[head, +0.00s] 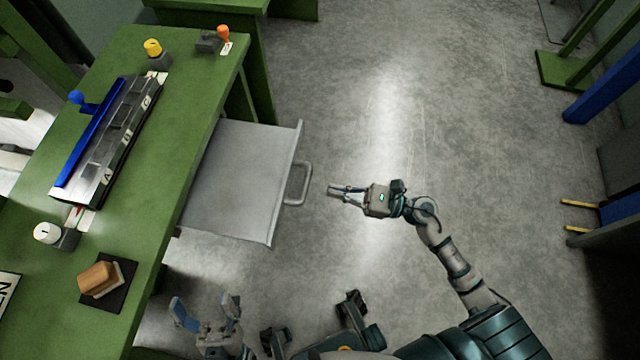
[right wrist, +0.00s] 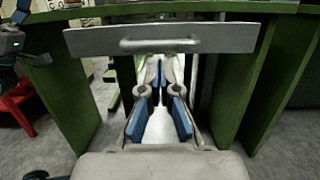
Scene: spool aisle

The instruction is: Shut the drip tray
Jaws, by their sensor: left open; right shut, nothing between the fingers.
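The drip tray (head: 235,185) is a flat grey metal drawer, pulled out from the side of the green bench. Its bar handle (head: 298,184) sits on the front edge, facing right. In the right wrist view the tray front (right wrist: 225,39) and its handle (right wrist: 160,44) lie ahead, above my fingers in the picture. My right gripper (head: 334,190) is shut and empty, a short way right of the handle with a visible gap, pointing at it. It also shows in the right wrist view (right wrist: 162,85). My left gripper (head: 205,308) is open and empty, below the tray in the head view.
The green bench (head: 150,190) carries a metal fixture with a blue bar (head: 90,140), a yellow knob (head: 153,47), an orange knob (head: 223,33), a white knob (head: 46,232) and a tan block (head: 98,278) on a black mat. The floor (head: 400,120) right of the tray is clear.

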